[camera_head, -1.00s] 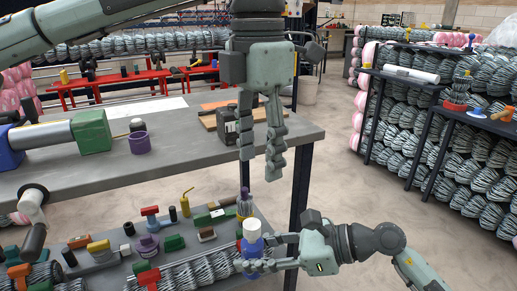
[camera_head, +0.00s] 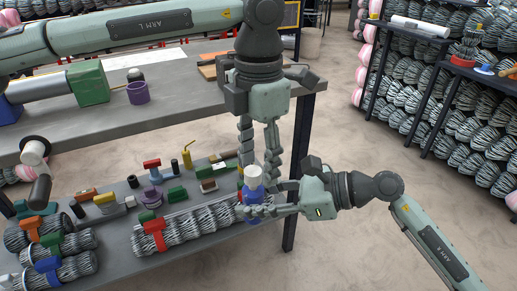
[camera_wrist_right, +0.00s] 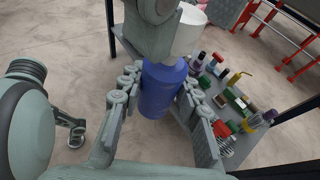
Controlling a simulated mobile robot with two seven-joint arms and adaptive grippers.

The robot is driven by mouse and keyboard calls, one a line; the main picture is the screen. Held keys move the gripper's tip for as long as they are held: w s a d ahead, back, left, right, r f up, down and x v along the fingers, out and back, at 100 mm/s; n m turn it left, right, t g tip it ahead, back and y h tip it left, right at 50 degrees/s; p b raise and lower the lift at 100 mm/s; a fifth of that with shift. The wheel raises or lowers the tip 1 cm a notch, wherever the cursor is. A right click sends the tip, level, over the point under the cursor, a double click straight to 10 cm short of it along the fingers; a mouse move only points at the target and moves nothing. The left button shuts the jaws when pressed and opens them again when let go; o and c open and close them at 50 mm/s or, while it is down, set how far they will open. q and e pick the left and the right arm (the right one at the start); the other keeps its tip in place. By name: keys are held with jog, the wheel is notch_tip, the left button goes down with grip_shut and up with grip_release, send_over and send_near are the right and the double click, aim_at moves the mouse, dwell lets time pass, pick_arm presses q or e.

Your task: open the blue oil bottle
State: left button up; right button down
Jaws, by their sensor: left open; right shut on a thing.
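The blue oil bottle (camera_head: 252,196) with its white cap (camera_head: 253,176) is upright near the right end of the lower shelf. My right gripper (camera_head: 248,209) is shut on the blue body. The right wrist view shows its fingers on both sides of the bottle (camera_wrist_right: 160,92), with floor behind it. My left gripper (camera_head: 257,170) points down from above, open. Its fingertips are at about the cap's height, one on each side in the head view. I cannot tell if they touch the cap. In the right wrist view the left gripper (camera_wrist_right: 150,35) partly hides the cap (camera_wrist_right: 190,30).
The lower shelf (camera_head: 205,237) holds several wire bundles, small bottles and a yellow oil can (camera_head: 187,156). The grey tabletop (camera_head: 190,85) and its dark leg (camera_head: 296,170) are close to my left arm. Floor to the right is open, before the racks.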

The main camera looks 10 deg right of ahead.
pick_arm(q)
grip_shut()
dwell(0.3)
jog(key=shift+r, duration=0.2)
dwell(0.4)
jog(key=shift+r, duration=0.95)
jog(key=shift+r, duration=0.1)
